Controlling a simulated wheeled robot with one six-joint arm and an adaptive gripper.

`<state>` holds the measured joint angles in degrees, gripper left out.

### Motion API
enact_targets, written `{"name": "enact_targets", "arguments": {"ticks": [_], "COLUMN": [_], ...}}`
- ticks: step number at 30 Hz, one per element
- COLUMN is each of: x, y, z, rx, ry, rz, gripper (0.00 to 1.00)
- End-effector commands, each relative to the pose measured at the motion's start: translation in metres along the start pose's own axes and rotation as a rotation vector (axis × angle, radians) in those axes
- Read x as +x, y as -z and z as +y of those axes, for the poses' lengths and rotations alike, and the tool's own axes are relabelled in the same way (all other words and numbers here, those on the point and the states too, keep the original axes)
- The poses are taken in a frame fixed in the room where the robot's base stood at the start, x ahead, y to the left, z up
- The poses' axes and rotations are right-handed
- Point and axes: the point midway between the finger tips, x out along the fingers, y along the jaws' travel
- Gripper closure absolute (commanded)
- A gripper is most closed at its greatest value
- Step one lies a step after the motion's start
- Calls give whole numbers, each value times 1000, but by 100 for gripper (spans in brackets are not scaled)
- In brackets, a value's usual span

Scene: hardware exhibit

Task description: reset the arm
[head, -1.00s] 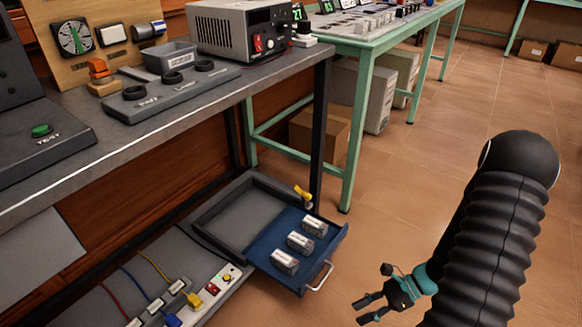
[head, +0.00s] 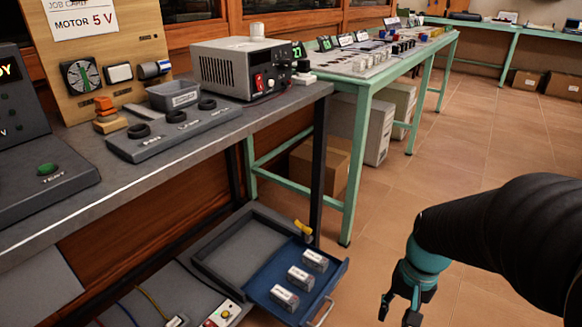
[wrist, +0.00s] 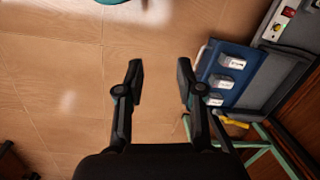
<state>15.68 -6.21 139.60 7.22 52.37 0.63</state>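My gripper (head: 398,306) is at the lower right in the head view, over the tiled floor to the right of the open blue drawer. In the wrist view my gripper (wrist: 160,75) shows two fingers spread apart with only floor between them, so it is open and empty. The blue drawer (head: 335,273) holds three small white-labelled blocks, one of them a block (head: 300,277) in the middle. The drawer also shows to the right of the fingers in the wrist view (wrist: 205,68).
A grey workbench (head: 200,150) with a power supply (head: 240,68) stands at left. A green-legged table (head: 362,150) stands behind. The floor (head: 470,150) at right is open.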

Motion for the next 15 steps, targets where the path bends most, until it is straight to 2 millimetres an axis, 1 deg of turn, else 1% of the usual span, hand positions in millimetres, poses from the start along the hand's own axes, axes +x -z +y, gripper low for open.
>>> {"name": "enact_targets", "arguments": {"ticks": [1, 3, 8, 15], "x": [-13, -28, -60, -106], "y": [-4, -8, -22, -48], "z": [-3, -6, -13, -30], "rx": [-40, -87, -178, -286], "ry": [-14, -33, -65, -60], "rz": [48, 106, 235, 425], "gripper": [63, 63, 63, 63]}}
